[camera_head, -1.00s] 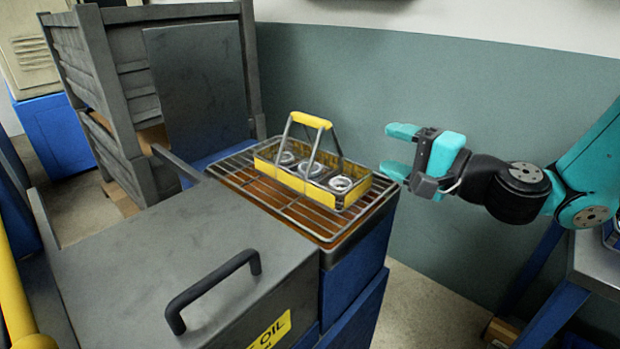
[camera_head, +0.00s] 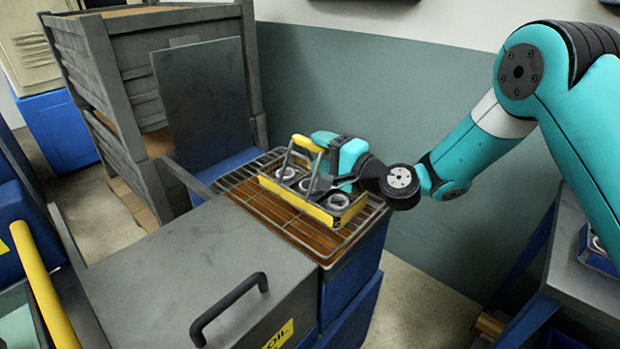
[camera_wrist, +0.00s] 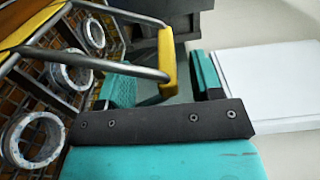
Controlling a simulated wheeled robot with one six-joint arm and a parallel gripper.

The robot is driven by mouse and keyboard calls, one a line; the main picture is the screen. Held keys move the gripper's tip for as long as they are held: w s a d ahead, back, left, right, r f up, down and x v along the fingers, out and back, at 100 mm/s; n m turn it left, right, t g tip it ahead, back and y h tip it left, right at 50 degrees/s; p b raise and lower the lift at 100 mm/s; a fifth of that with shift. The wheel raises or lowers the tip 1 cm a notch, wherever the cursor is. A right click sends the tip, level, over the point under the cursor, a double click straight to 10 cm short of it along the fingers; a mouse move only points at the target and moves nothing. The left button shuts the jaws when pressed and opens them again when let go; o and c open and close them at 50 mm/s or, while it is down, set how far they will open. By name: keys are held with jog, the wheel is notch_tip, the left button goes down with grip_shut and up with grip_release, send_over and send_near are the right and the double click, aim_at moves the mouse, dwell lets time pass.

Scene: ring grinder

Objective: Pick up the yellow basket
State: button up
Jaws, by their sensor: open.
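The yellow basket (camera_head: 300,205) sits on a wire rack (camera_head: 352,238) over a brown tray on the blue machine. It holds several metal rings (camera_head: 338,201) and has a raised handle with a yellow grip (camera_head: 307,143). My gripper (camera_head: 322,158) is at the basket's handle, coming from the right, and partly hides it. In the wrist view my gripper (camera_wrist: 160,88) has its two teal fingers apart. The handle's yellow grip (camera_wrist: 167,62) shows between or just beyond the fingers; I cannot tell whether it touches either one. The rings (camera_wrist: 35,138) show at the left.
A grey machine lid with a black handle (camera_head: 228,305) lies in front of the rack. An upright grey panel (camera_head: 203,100) and stacked grey crates (camera_head: 85,60) stand behind left. A table (camera_head: 585,285) is at the right. A wall is behind.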

jog(key=shift+x, duration=0.9)
grip_shut()
jog(key=shift+r, duration=0.15)
jog(key=shift+r, duration=0.1)
